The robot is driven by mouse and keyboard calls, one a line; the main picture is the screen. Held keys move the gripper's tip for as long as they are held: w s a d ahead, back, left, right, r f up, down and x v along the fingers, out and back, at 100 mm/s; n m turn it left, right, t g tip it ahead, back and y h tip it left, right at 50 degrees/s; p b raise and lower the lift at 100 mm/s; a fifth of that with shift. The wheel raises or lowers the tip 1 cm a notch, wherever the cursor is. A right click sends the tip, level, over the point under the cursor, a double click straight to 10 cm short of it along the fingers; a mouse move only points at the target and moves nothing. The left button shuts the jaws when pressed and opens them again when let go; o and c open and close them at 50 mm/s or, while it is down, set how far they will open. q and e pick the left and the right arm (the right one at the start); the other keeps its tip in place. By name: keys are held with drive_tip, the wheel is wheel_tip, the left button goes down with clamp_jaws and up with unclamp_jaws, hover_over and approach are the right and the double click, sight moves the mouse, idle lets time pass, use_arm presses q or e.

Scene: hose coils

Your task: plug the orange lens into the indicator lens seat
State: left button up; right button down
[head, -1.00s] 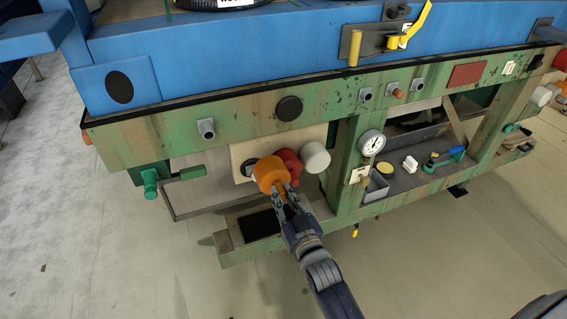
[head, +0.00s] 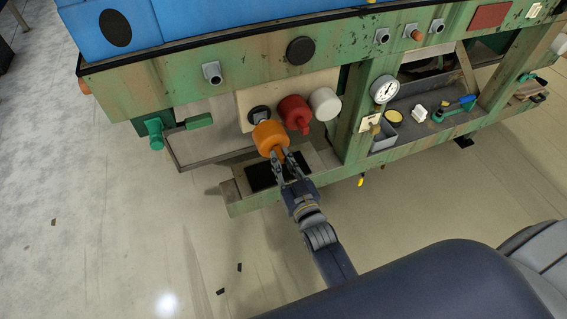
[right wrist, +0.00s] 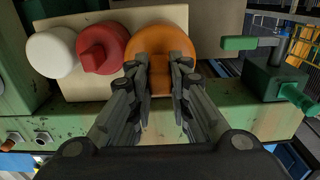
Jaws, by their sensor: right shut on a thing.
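The orange lens (head: 270,136) is held by my right gripper (head: 284,163), whose fingers are shut on its narrow grip. In the head view the lens is just below and in front of a dark round seat (head: 259,115) on the cream panel (head: 247,97). The seat is partly covered by the lens. In the right wrist view the orange lens (right wrist: 160,45) sits between the fingers (right wrist: 160,80) and hides what is behind it. I cannot tell whether lens and seat touch. My left gripper is not in view.
A red lens (head: 294,112) and a white lens (head: 324,104) are on the panel just right of the seat. A green valve (head: 154,130) sticks out at left. A gauge (head: 384,90) and a tray (head: 425,118) with small parts are to the right.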

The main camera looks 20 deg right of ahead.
sight(275, 148)
drive_tip(key=shift+w, duration=0.75)
drive_tip(key=shift+w+b, duration=0.6)
drive_tip(key=shift+w, duration=1.15)
drive_tip(key=shift+w+a, duration=0.1)
drive_tip(key=shift+w, duration=0.05)
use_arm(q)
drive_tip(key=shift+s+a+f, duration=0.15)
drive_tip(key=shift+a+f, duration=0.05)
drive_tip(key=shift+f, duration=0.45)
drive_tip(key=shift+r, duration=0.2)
use_arm(e)
drive_tip(key=shift+r, duration=0.1)
use_arm(q)
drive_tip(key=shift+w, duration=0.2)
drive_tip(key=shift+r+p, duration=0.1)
drive_tip(key=shift+p, duration=0.2)
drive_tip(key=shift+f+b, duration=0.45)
use_arm(e)
drive_tip(key=shift+w, duration=1.1)
